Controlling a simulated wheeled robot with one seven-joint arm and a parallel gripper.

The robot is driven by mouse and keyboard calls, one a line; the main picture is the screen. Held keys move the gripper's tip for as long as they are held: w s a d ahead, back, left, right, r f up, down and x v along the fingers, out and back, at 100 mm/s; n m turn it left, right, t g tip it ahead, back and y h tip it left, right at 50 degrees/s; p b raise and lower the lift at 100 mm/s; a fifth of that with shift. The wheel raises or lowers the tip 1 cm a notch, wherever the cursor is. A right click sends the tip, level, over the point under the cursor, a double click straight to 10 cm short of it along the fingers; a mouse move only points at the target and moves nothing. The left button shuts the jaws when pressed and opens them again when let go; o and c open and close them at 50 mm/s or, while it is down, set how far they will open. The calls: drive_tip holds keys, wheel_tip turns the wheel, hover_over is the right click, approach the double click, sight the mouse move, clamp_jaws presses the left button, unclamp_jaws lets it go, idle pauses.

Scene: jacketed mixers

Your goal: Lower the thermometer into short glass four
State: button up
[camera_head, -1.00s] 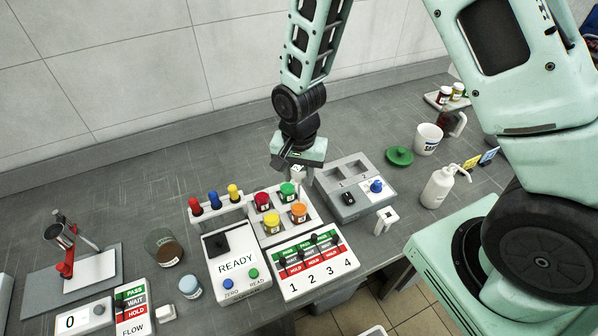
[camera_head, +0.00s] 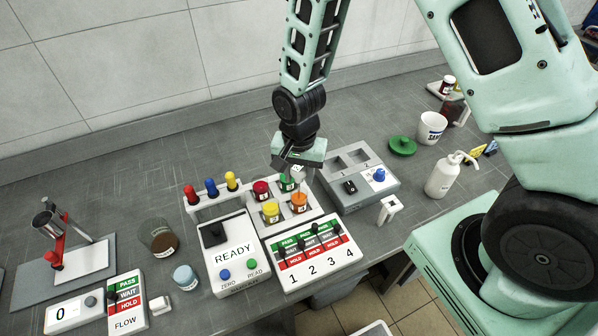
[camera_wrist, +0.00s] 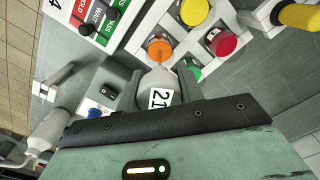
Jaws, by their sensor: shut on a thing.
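My gripper (camera_head: 298,160) is shut on a pale thing with a "21" label (camera_wrist: 160,97), which looks like the thermometer's head. In the head view its light end (camera_head: 297,173) hangs just above and between the green-topped and orange-topped jars. A tray (camera_head: 292,226) holds short jars with coloured tops: red (camera_head: 261,187), green (camera_head: 287,182), yellow (camera_head: 270,211) and orange (camera_head: 299,201). In the wrist view the orange one (camera_wrist: 160,50) lies just beyond the held thing. The thermometer's lower end is not clearly seen. Which jar is number four cannot be read.
A switch panel numbered 1 to 4 (camera_head: 314,266) fronts the tray. A READY meter (camera_head: 232,275) and a rack with red, blue and yellow handles (camera_head: 214,203) stand left. A grey two-well block (camera_head: 370,193) stands close right. A white bottle (camera_head: 441,180) is farther right.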

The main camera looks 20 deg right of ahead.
drive_tip(key=shift+f+b, duration=0.85)
drive_tip(key=shift+f, duration=0.45)
drive_tip(key=o, duration=1.6)
drive_tip(key=shift+r, duration=0.15)
drive_tip(key=shift+r+p, duration=2.35)
drive_tip(key=shift+r, duration=0.55)
